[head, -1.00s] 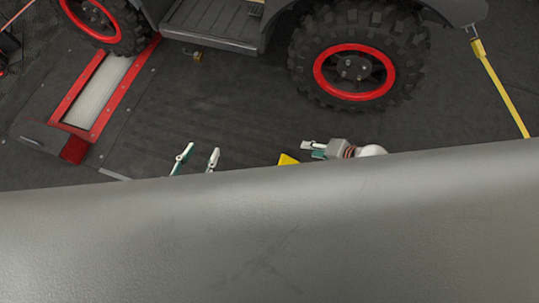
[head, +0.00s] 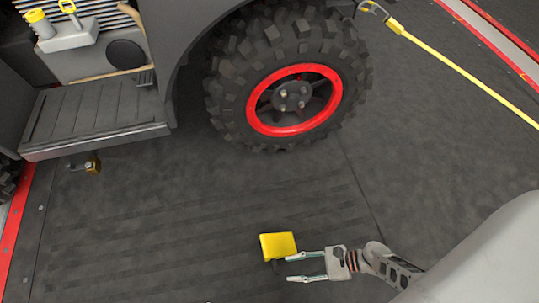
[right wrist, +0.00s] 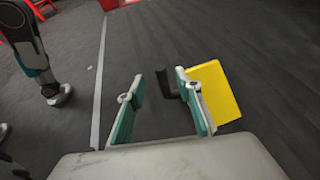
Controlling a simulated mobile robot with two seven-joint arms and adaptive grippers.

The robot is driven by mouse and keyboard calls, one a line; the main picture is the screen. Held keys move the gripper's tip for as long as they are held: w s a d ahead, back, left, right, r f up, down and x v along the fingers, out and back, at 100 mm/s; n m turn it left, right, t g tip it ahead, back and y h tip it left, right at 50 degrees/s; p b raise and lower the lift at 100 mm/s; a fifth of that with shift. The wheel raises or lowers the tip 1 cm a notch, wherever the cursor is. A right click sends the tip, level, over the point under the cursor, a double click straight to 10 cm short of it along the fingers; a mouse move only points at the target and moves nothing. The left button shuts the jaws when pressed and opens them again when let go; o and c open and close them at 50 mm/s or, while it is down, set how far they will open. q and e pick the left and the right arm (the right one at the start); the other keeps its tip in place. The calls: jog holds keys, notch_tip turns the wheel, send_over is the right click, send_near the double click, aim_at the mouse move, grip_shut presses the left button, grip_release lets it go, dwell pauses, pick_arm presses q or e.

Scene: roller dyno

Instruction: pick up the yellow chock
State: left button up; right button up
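The yellow chock (head: 278,245) lies on the dark floor in front of the vehicle's wheel. A small dark piece shows at its lower edge in the head view. My right gripper (head: 290,267) is open and empty, its fingers pointing left, with the chock just beyond the upper fingertip. In the right wrist view the chock (right wrist: 213,90) is outside the right-hand finger of my gripper (right wrist: 158,88), partly hidden by it. A dark block (right wrist: 167,82) shows between the fingers; I cannot tell whether it belongs to the chock. My left gripper is not seen.
The knobby wheel (head: 285,98) with a red rim stands behind the chock. The vehicle's step (head: 95,118) is at left. A yellow strap (head: 470,72) runs across the upper right. The floor around the chock is mostly clear.

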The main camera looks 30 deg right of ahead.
aim_at(277, 270)
jog(key=b+x, duration=0.1)
jog(key=x, duration=0.5)
jog(key=shift+s+f+b, duration=0.1)
jog(key=shift+f+b, duration=0.1)
jog(key=shift+b, duration=0.15)
jog(key=shift+a, duration=0.15)
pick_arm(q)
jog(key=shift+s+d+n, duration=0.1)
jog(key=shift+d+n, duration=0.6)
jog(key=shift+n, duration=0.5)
pick_arm(e)
jog(key=shift+w, duration=0.3)
grip_shut()
